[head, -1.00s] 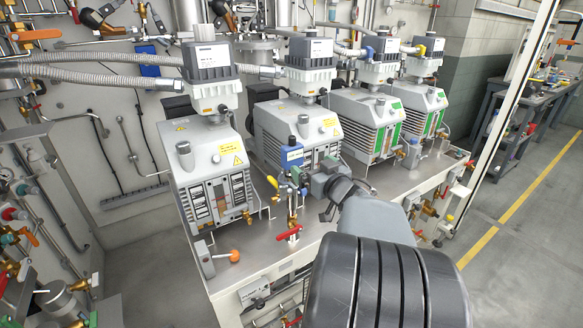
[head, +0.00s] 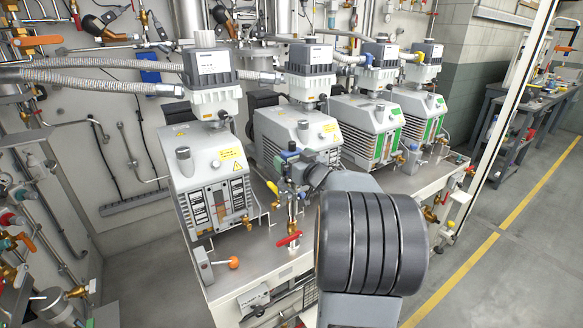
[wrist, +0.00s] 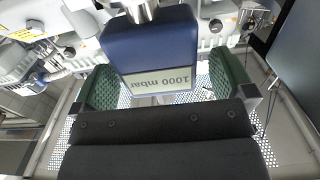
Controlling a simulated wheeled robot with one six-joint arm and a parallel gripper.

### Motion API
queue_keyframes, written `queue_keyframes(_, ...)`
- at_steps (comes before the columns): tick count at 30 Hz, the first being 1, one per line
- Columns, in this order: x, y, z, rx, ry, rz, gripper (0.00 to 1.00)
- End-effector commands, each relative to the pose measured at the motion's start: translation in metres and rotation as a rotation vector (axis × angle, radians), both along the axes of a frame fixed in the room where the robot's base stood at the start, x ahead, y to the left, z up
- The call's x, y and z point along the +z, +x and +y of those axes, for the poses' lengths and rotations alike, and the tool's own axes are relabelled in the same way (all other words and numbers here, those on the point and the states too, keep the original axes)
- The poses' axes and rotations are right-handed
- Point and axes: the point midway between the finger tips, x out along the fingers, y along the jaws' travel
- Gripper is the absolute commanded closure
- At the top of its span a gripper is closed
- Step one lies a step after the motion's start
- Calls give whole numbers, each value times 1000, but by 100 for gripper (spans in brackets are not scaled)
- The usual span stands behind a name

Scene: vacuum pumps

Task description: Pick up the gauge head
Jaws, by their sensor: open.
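In the head view the gauge head (head: 284,156) shows only in part, on top of brass and steel fittings at the front of the pumps; my gripper hides the rest. My gripper (wrist: 164,84) is open, with one green ribbed pad on each side of the gauge head.
A yellow lever (head: 272,187) and a red-handled valve (head: 289,239) are close below the gauge head. Grey pumps (head: 210,183) stand behind on the metal bench (head: 252,270). The floor at right is clear.

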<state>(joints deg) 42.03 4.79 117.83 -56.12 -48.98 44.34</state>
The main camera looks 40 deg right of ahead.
Motion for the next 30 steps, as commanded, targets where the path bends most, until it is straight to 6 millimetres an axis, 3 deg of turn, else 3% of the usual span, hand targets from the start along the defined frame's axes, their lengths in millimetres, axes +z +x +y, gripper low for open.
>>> queue_keyframes(6,1,26,-2,1,1,0,0)
queue_keyframes(16,0,32,-3,-1,1,1,0)
queue_keyframes(30,0,31,-3,-1,0,0,44)
